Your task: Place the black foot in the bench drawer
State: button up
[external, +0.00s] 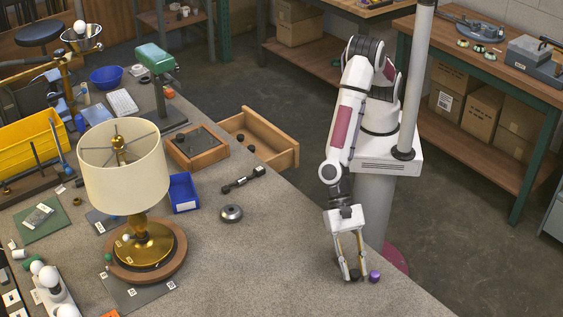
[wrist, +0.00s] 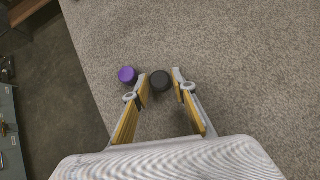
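The black foot (wrist: 160,81) is a small dark disc on the grey bench top, between my fingertips in the wrist view. In the external view it shows as a dark spot (external: 354,275) at my fingertips. My gripper (wrist: 162,84) has its fingers apart, one on each side of the foot; a gap shows on the right side. In the external view my gripper (external: 352,278) points down at the bench's front right. The bench drawer (external: 272,134) is pulled open at the bench's far edge, with small dark things inside.
A purple disc (wrist: 127,75) sits just outside one finger, close to the foot. A lamp (external: 124,185) with a cream shade, a blue bin (external: 184,193), a dark tool (external: 243,179) and a metal dome (external: 231,213) stand to the left. The bench around my gripper is otherwise clear.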

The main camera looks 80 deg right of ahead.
aim_at(353, 269)
jog(key=shift+c, duration=0.4)
jog(key=c, duration=0.5)
jog(key=shift+o, duration=0.2)
jog(key=shift+r, duration=0.1)
notch_tip(353, 269, up, 10)
dwell(1.1)
